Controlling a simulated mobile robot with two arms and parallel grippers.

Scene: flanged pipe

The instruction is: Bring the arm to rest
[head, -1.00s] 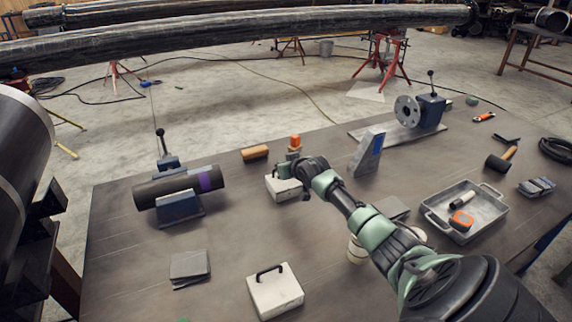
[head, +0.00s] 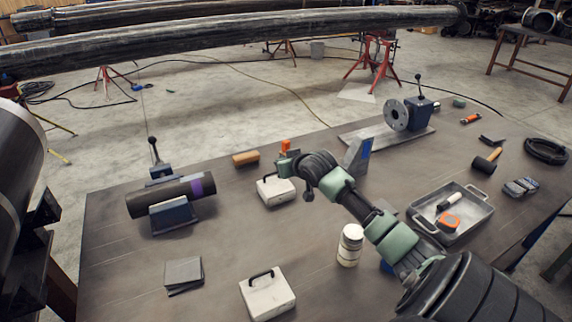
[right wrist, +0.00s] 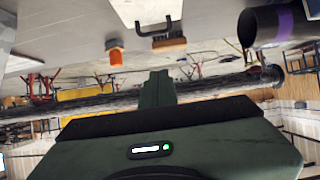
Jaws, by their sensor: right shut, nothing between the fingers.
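My right arm comes in from the lower right in the head view, bent over the table. Its green gripper (head: 284,167) is raised near the back white case, in front of an orange-topped item (head: 286,147). In the right wrist view, the gripper's green fingers (right wrist: 158,88) are together with nothing between them. The dark pipe with a purple band (head: 172,194) lies on a blue support at the left, apart from the gripper. A grey flange (head: 396,114) sits on a blue stand at the back right. My left gripper is out of view.
White cases (head: 267,294) with black handles stand at front and back. A white bottle (head: 349,245) stands close beside the arm. A metal tray (head: 476,222) with tools is right of the arm. A wooden brush (head: 245,158) lies behind.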

